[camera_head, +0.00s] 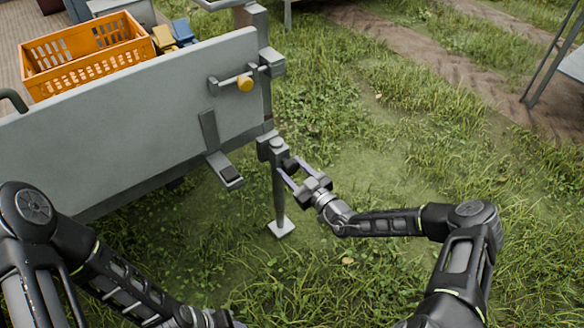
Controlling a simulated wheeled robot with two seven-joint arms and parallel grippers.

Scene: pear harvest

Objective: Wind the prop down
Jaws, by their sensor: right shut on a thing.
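The prop (279,195) is a grey post at the trailer's near corner, with a housing at its top and a pale square foot plate (281,228) at its lower end. The foot is over or on the grass; I cannot tell whether it touches. My right gripper (289,170) is beside the top of the prop, shut on a small dark part that looks like the prop's crank handle (289,163). The fingers partly hide it. My left arm comes in at the lower left, and its gripper is below the picture's edge.
The trailer's grey side board (130,125) fills the left, with a latch and yellow knob (245,83) near its corner. An orange crate (85,55) stands on the bed. Grass is open to the right; metal legs (550,65) stand at the far right.

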